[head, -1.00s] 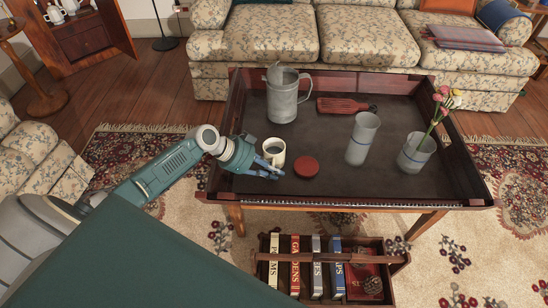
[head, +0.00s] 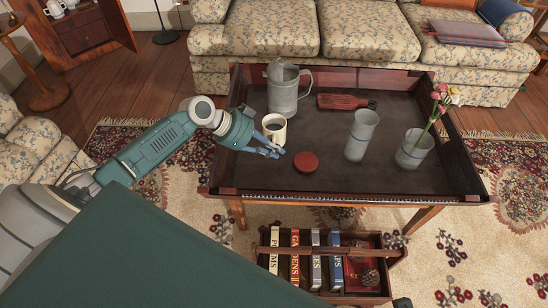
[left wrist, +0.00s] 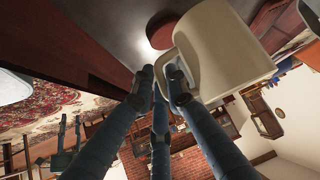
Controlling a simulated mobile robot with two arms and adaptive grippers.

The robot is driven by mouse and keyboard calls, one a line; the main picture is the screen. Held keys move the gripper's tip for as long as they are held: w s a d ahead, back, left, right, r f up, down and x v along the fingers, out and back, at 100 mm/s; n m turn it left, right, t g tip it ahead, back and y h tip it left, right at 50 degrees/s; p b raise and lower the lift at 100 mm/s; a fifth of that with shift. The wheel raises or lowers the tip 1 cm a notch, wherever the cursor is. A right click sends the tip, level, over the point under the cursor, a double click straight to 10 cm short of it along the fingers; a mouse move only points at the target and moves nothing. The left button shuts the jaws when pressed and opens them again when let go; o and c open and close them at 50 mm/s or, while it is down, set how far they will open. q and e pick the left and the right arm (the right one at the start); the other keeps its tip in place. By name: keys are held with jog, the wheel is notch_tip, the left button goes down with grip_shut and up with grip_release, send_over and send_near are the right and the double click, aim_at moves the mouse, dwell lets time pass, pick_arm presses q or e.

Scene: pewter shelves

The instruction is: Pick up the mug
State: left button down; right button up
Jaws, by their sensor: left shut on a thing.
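The cream mug (head: 274,128) with dark contents is held upright by my left gripper (head: 272,151) near the left side of the tray table (head: 335,190). The mug appears a little above the table top. In the left wrist view the mug (left wrist: 228,55) fills the upper right, and the blue fingers of the gripper (left wrist: 163,80) are shut at its handle. The exact finger contact is partly hidden.
A red round lid (head: 306,162) lies just right of the gripper. A grey pitcher (head: 283,92) stands behind the mug. The table has raised rims.

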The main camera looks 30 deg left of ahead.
pick_arm(q)
notch_tip(320, 180, up, 11)
jog(key=shift+r+p, duration=0.1)
jog(key=shift+p, duration=0.75)
pick_arm(e)
notch_tip(320, 180, down, 8)
jog(key=s, duration=0.1)
jog(key=shift+r+g, duration=0.25)
jog(key=shift+g, duration=0.05)
